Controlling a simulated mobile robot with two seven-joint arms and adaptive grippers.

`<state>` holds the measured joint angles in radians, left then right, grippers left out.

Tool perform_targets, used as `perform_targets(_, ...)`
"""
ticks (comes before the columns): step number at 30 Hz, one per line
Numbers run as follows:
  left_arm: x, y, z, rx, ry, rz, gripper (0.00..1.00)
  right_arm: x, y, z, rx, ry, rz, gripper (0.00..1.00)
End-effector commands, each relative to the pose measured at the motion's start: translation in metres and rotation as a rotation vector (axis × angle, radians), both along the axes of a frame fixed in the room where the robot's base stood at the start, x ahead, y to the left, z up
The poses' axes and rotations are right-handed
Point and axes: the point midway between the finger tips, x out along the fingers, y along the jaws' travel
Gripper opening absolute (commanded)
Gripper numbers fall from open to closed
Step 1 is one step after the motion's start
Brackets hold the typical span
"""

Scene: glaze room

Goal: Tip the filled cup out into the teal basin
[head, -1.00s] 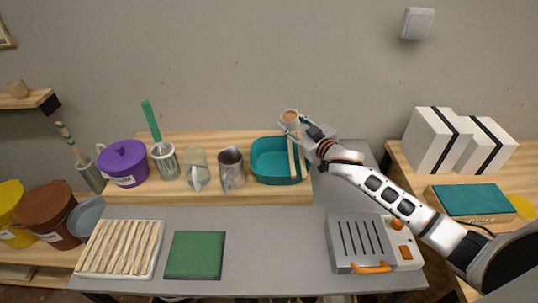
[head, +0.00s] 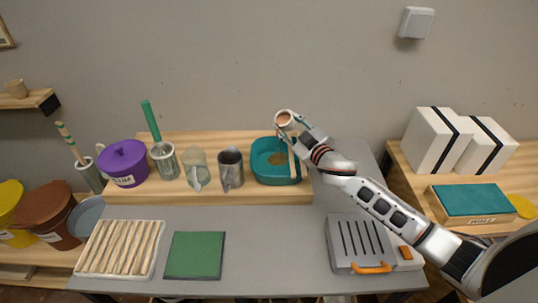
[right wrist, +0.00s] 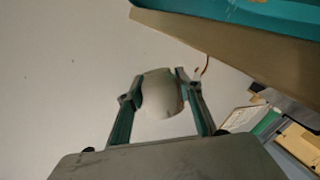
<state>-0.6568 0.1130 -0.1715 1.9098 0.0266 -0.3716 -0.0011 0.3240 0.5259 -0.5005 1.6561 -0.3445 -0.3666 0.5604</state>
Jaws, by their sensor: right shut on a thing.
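The cup (head: 284,118), white outside with brown contents at its mouth, is held above the teal basin (head: 276,180) and is tilted. My right gripper (head: 291,124) is shut on it. The right wrist view shows the cup (right wrist: 160,100) between the two fingers (right wrist: 162,98), and part of the teal basin (right wrist: 285,10) at the top right. Tan-brown material (head: 277,158) lies inside the basin. How much is left in the cup cannot be told. My left gripper is not in view.
A metal pitcher (head: 231,168) and a glass jug (head: 197,170) stand left of the basin on the wooden riser (head: 150,193). A purple pot (head: 124,163) is further left. A grey slotted device (head: 357,243) sits at front right. The grey tabletop (head: 275,245) is clear at centre front.

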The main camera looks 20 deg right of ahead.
Motion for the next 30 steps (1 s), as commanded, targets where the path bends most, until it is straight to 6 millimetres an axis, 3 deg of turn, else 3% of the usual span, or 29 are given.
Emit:
perform_targets(20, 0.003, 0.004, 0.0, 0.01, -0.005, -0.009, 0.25, -0.004, 0.007, 0.006, -0.119, -0.069, -0.001, 0.09)
perform_targets(30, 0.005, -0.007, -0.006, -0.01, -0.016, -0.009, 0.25, -0.005, 0.009, 0.008, -0.187, -0.109, 0.001, 0.09)
